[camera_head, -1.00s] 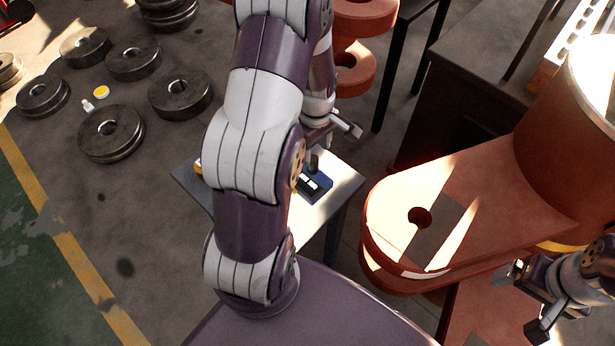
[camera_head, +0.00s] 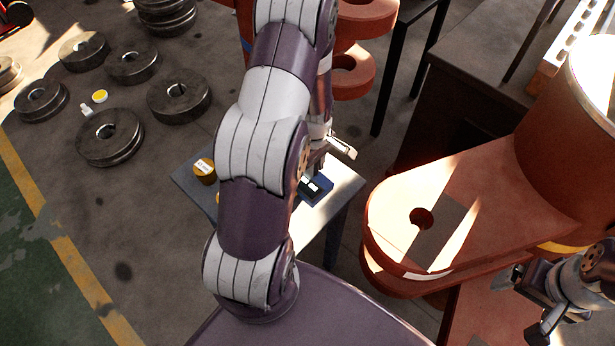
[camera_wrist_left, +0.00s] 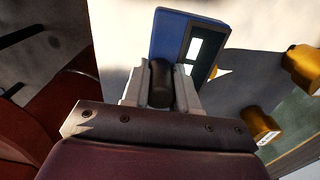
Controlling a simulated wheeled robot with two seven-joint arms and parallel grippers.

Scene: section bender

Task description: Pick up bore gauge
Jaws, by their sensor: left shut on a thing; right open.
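My left gripper (camera_head: 316,168) is over the small table (camera_head: 345,185). In the left wrist view its fingers (camera_wrist_left: 160,78) are shut on a dark rounded part (camera_wrist_left: 161,88), which seems to be the bore gauge's grip. A blue body with a pale display (camera_wrist_left: 172,34) lies just beyond the fingertips. The same blue thing shows in the head view (camera_head: 322,187), partly hidden by my left arm. I cannot tell whether it is joined to the dark part or lifted off the table. My right gripper (camera_head: 523,302) is open and empty at the lower right.
A yellow can (camera_head: 204,171) stands on the table's left side. Two yellow cylinders (camera_wrist_left: 258,124) show in the left wrist view. A large orange machine part (camera_head: 425,205) stands right of the table. Several dark steel rings (camera_head: 110,137) lie on the floor at left.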

